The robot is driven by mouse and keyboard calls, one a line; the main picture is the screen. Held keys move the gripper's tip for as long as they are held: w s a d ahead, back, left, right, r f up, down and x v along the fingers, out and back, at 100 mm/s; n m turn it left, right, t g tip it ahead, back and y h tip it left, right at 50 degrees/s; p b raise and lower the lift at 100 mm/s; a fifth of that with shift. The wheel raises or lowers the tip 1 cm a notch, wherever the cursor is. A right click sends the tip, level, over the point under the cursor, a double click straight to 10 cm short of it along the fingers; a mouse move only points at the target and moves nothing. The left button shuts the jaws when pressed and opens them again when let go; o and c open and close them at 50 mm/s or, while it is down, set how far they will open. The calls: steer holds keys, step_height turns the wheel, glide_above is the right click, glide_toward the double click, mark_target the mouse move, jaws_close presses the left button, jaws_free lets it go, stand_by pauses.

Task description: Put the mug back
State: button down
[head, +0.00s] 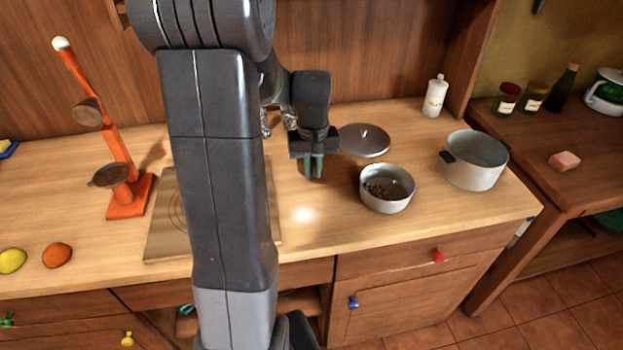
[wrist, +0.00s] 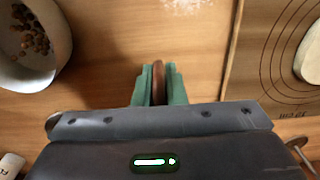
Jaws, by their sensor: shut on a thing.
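My gripper (head: 313,177) points down over the light wooden counter, left of the small pot. Its green fingers are shut on a brown thing (wrist: 159,82), which shows as a narrow upright strip between them in the wrist view. Most of its shape is hidden, so I cannot tell for sure that it is the mug. It seems to be at or just above the counter. An orange stand (head: 105,130) with a tilted post is at the left. It carries a brown round piece (head: 88,111) and a dark shallow dish (head: 110,175).
The small pot (head: 387,203), holding brown bits, is close to the right of my gripper. A lid (head: 364,139) lies behind it, and a large pot (head: 474,170) stands further right. A board (head: 163,225) lies left. Lemon (head: 12,260) and orange fruit (head: 57,255) are front left.

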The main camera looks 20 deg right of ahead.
mark_target(313, 191)
steer(key=shift+f, duration=1.8)
steer(key=shift+f, duration=0.1)
steer(key=shift+f, duration=0.15)
steer(key=c, duration=1.5)
jaws_free()
steer(key=shift+r, duration=0.2)
step_height(313, 191, up, 12)
steer(key=shift+r, duration=0.1)
